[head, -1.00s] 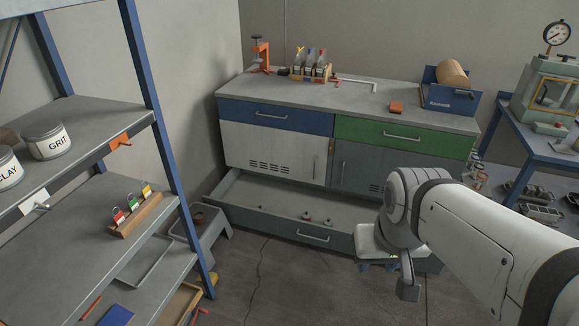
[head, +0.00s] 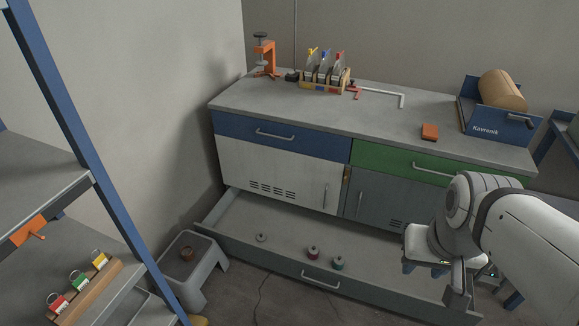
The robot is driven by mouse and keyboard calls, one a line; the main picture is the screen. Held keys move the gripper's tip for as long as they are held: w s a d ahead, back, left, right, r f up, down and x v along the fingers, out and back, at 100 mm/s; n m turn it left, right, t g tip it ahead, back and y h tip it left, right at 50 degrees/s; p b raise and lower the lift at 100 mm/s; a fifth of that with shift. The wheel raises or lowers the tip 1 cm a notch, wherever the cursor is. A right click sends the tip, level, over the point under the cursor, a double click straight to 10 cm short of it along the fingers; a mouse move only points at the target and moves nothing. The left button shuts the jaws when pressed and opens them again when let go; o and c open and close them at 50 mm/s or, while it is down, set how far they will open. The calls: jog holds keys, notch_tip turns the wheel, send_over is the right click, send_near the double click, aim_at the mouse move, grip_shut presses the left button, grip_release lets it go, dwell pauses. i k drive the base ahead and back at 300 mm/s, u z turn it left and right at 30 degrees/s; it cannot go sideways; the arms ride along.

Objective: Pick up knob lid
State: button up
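My gripper (head: 425,267) hangs at the right, over the drawer's right end in the picture and apart from these pieces. Its two dark bluish tips look spread, with nothing seen between them.
A blue-posted shelf (head: 92,185) with padlocks fills the left. The bench top (head: 300,112) carries an orange clamp (head: 265,58), a rack and an orange block (head: 430,131).

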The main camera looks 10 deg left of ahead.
aim_at(262, 236)
jog(key=u, duration=0.4)
jog(key=i, duration=1.15)
jog(key=u, duration=0.75)
jog(key=k, duration=0.85)
jog(key=u, duration=0.15)
jog(key=i, duration=0.9)
jog(key=z, duration=0.1)
